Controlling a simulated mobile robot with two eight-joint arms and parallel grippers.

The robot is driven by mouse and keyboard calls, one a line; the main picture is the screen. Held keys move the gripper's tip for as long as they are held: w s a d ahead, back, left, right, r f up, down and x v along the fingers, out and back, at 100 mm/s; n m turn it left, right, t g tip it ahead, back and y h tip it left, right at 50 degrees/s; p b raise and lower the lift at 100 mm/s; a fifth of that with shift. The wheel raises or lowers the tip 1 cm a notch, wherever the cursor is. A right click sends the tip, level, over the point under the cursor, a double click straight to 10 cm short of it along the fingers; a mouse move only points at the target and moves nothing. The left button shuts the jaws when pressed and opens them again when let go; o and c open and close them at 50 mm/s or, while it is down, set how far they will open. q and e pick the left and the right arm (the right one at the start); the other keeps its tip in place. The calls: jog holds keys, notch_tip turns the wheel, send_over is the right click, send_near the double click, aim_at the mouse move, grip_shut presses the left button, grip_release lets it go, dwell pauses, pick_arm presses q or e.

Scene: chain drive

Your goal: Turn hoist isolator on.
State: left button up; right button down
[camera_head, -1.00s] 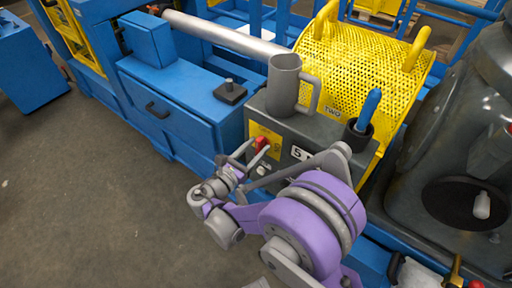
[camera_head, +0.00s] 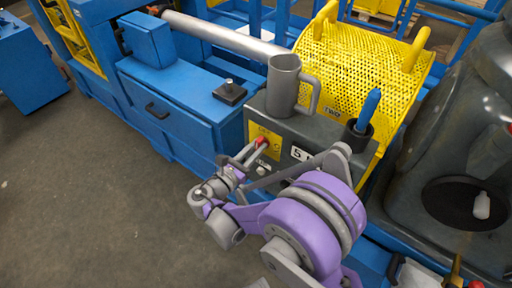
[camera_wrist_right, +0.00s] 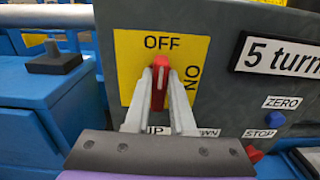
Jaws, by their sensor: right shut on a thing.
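The isolator is a red handle (camera_wrist_right: 160,68) on a yellow plate (camera_wrist_right: 129,62) on a dark grey panel. The plate reads OFF at the top and ON, printed sideways, at the right. The handle stands upright, pointing to OFF. My right gripper (camera_wrist_right: 161,84) is shut on the handle, one finger on each side; the fingers hide part of it. In the head view the right gripper (camera_head: 258,147) reaches the yellow plate (camera_head: 266,134) from the front, with only a bit of red showing. My left gripper is not in view.
Right of the plate are a "5 turn" label (camera_wrist_right: 285,54) and ZERO and STOP buttons. A grey mug (camera_head: 284,85) and a blue-handled tool (camera_head: 369,108) in a dark holder stand on the box. A yellow mesh guard (camera_head: 360,60) is behind. Floor at left is clear.

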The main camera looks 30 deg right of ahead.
jog(key=m, duration=0.9)
jog(key=s+m, duration=0.1)
jog(key=m, duration=0.3)
jog(key=shift+d+f+m, duration=0.15)
jog(key=shift+f+m, duration=0.4)
jog(key=shift+m, duration=1.75)
jog(key=c, duration=0.8)
grip_release()
jog(key=shift+o, duration=0.2)
